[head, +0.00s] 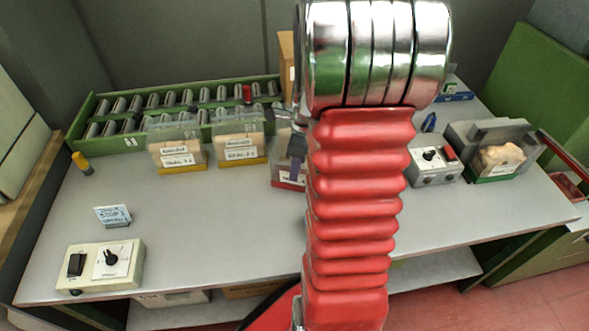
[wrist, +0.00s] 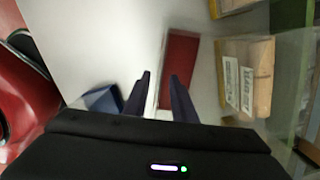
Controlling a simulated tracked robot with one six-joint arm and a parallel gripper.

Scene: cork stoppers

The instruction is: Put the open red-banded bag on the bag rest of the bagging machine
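The red-banded bag (head: 290,183) stands on the bench right of two yellow-banded bags, partly hidden behind my arm. It is clear-walled with a white label; no corks show in its visible part. In the wrist view its red bottom (wrist: 179,62) lies just ahead of the fingertips. My gripper (wrist: 160,80) points down over the bag with its two dark fingers apart. A thin pale line, perhaps the bag's wall, runs between them; I see no grip on it. The bagging machine and its rest cannot be told for sure; a grey unit (head: 508,132) stands at the right.
Two yellow-banded bags of corks (head: 180,150) (head: 240,145) stand left of the red one, one close by in the wrist view (wrist: 244,76). A roller conveyor (head: 130,145) lies behind. A switch box (head: 433,175) stands right. The bench's front left holds a control box (head: 98,267).

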